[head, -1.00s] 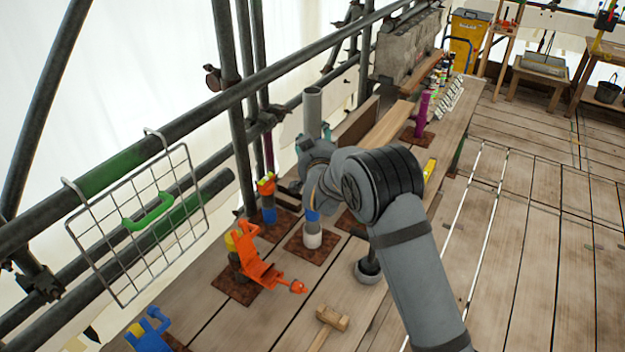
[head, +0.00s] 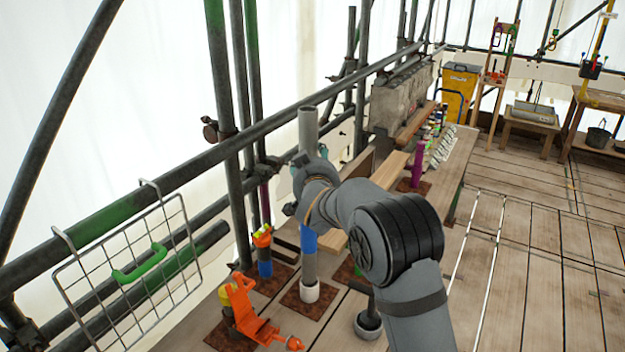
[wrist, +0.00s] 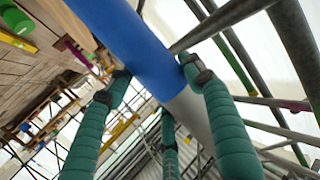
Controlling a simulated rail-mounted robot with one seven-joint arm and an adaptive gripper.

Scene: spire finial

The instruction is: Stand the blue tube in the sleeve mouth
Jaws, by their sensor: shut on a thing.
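The blue tube (head: 308,241) stands about upright in my gripper. It has a blue band, with grey stretches above and below. Its grey top rises above my gripper (head: 311,172). My teal fingers (wrist: 158,82) are shut on the tube (wrist: 125,38), which crosses the wrist view with its blue part and a grey part. Under the tube is a white collar (head: 309,292) on a rust-brown plate. The tube's lower end meets the collar in the picture. I cannot tell whether it is inside it or just above. No label shows which holder is the sleeve mouth.
Left stands a blue stub (head: 264,267) with an orange and yellow top. In front is an orange clamp-like thing (head: 247,310). A grey ring socket (head: 368,325) is beside my arm. A purple tube (head: 417,163) stands farther back.

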